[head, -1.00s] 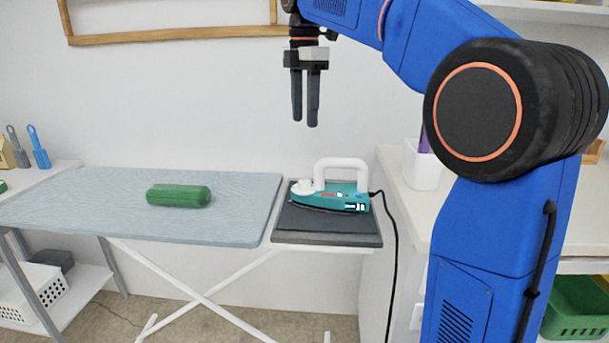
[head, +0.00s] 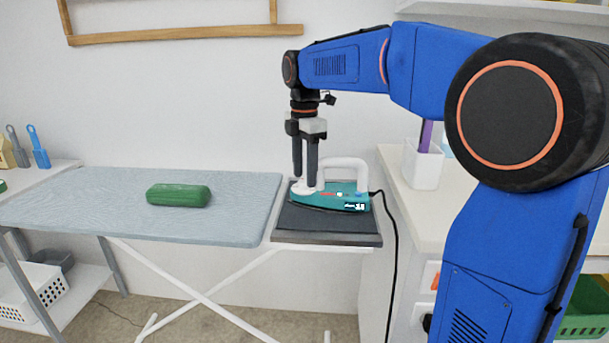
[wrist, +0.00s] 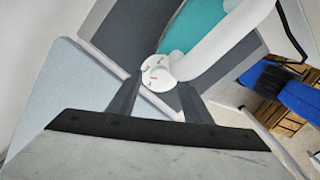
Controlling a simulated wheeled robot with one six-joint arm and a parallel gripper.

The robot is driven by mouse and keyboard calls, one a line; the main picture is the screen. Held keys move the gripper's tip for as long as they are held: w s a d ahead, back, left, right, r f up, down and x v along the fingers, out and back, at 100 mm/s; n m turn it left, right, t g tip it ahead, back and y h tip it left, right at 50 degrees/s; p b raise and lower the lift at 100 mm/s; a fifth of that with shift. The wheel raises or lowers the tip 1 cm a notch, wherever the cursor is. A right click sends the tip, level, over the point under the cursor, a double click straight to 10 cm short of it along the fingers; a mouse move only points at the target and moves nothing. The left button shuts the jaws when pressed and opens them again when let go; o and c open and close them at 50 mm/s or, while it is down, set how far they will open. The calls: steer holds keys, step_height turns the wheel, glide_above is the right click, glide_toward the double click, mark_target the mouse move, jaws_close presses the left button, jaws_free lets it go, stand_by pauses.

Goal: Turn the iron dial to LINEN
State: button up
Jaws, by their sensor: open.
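The teal iron (head: 335,200) with a white handle stands on the dark rest pad (head: 325,224) at the right end of the ironing board. Its white round dial (wrist: 157,73) shows in the wrist view with small marks on top; the lettering is too small to read. In the head view the dial (head: 299,188) is partly behind my fingers. My gripper (head: 305,184) is open and points down over the front of the iron. In the wrist view my fingertips (wrist: 160,92) are on either side of the dial; I cannot tell whether they touch it.
A green rolled cloth (head: 178,195) lies on the pale blue ironing board (head: 90,205). The iron's black cord (head: 394,260) hangs at the right. A white cup (head: 422,165) stands on the counter to the right. The iron's white handle (wrist: 228,42) is close to my right finger.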

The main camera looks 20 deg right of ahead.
steer(key=shift+f, duration=0.6)
steer(key=c, duration=1.1)
steer(key=shift+o, duration=0.2)
steer(key=shift+m, duration=0.5)
steer(key=m, duration=0.5)
steer(key=shift+m, duration=0.3)
steer(key=m, duration=0.3)
steer(key=shift+m, duration=2.1)
